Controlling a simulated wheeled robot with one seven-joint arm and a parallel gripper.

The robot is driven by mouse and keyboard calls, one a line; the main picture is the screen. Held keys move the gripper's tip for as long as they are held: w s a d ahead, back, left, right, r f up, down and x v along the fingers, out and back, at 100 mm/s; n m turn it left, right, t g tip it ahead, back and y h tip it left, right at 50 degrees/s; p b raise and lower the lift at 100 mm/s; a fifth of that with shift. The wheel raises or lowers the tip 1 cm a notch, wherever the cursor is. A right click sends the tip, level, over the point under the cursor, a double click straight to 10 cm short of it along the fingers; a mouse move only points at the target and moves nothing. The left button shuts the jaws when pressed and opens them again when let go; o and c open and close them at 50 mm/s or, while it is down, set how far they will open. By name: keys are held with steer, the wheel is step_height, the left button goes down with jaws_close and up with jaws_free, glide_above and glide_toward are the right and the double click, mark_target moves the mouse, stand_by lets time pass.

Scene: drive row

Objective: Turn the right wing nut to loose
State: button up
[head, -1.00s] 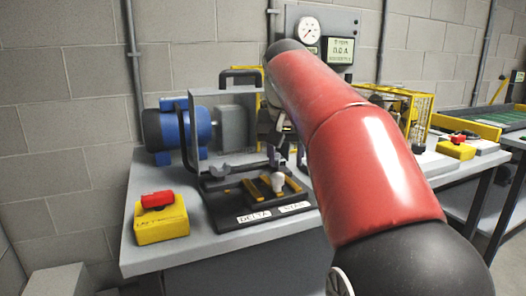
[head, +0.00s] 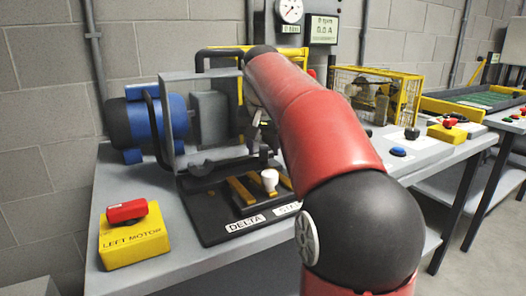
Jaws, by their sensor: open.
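I cannot clearly make out the right wing nut. In the head view a black board (head: 215,228) labelled DELTA, with a second label partly cut off by my arm, lies at the front of the bench. It carries yellow bars (head: 240,191) and an upright white piece (head: 270,179). A grey frame (head: 180,150) stands behind it. My gripper (head: 262,138) is only partly seen, above the back of the board beside the frame. My red arm hides most of it and whatever lies behind. It is open, and I see nothing held.
A blue motor (head: 150,122) stands at the left behind the frame. A yellow LEFT MOTOR box (head: 134,243) with a red top sits at the bench's front left. A yellow cage (head: 385,90) and another yellow box (head: 447,132) stand to the right. Bare bench (head: 160,205) lies between the left box and the board.

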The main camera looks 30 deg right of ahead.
steer(key=shift+w+d+f, duration=0.1)
steer(key=shift+w+f, duration=0.05)
steer(key=shift+f, duration=0.4)
steer(key=shift+c, duration=0.3)
jaws_close()
steer(key=shift+r+n, duration=0.1)
steer(key=shift+n, duration=0.2)
steer(key=n+y+p, duration=0.1)
steer(key=n, duration=0.1)
steer(key=d+n, duration=0.1)
steer(key=n, duration=0.1)
steer(key=shift+n+t+y+p, duration=0.3)
steer(key=shift+t+y+p, duration=0.05)
steer(key=shift+t+y, duration=0.05)
steer(key=n, duration=0.1)
steer(key=n+y, duration=0.1)
steer(key=n, duration=0.1)
steer(key=n+y, duration=0.1)
steer(key=n, duration=0.1)
steer(key=shift+d, duration=0.35)
